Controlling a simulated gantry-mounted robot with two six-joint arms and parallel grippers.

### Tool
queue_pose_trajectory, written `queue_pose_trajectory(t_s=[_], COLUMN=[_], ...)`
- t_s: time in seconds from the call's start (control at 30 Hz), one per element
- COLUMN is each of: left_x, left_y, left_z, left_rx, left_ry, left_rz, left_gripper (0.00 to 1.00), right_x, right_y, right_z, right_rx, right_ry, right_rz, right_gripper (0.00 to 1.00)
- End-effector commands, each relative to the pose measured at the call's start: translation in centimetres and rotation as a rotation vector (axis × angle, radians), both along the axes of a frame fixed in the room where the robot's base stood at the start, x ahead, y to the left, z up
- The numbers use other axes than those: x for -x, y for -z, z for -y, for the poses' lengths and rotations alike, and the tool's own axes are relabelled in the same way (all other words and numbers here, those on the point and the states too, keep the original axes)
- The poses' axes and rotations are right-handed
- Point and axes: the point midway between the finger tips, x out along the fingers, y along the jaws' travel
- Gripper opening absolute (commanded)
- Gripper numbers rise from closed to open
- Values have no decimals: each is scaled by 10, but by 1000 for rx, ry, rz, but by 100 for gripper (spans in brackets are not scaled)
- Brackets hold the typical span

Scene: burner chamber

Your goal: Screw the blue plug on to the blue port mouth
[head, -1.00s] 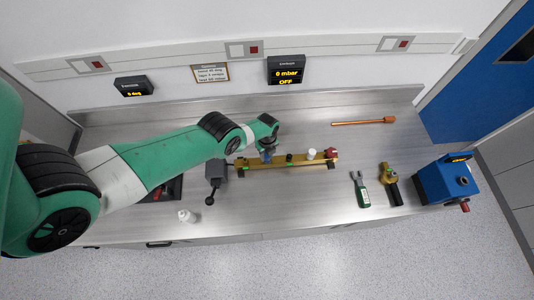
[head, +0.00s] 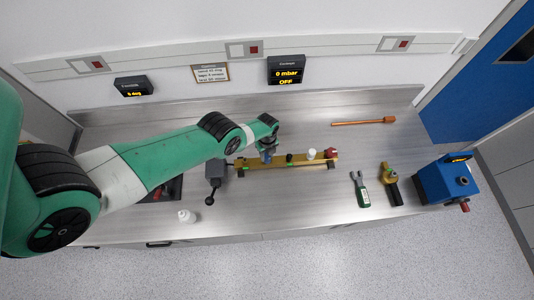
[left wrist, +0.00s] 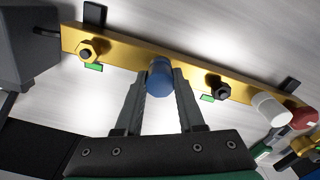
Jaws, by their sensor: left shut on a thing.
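My left gripper (head: 268,149) is over the brass bar (head: 297,160) on the bench. In the left wrist view its two fingers (left wrist: 160,88) are shut on the blue plug (left wrist: 159,76), one on each side. The blue plug also shows in the head view (head: 267,159), low beneath the gripper and over the bar. The blue port mouth is hidden behind the plug and fingers, so I cannot tell whether the plug is seated on it. My right gripper is not in view.
Along the bar are a brass hex fitting (left wrist: 88,50), a black port (left wrist: 220,91), a white cap (left wrist: 268,107) and a red cap (left wrist: 304,117). A grey block (head: 215,170) with a lever adjoins its left end. A green-handled tool (head: 361,191) lies to the right.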

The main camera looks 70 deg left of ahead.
Motion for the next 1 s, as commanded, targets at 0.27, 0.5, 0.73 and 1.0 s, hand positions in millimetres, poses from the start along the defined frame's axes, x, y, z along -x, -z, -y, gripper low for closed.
queue_pose_trajectory(t_s=[0.27, 0.5, 0.73, 1.0], left_x=[0, 0, 0, -1], left_y=[0, 0, 0, 0], left_z=[0, 0, 0, 0], left_rx=[0, 0, 0, 0], left_ry=[0, 0, 269, 687], left_rz=[0, 0, 0, 0], left_gripper=[0, 0, 0, 0], right_x=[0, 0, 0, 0], right_y=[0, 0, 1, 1], right_z=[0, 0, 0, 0], right_rx=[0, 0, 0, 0], right_ry=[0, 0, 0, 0], right_rz=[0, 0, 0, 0], right_gripper=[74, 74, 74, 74])
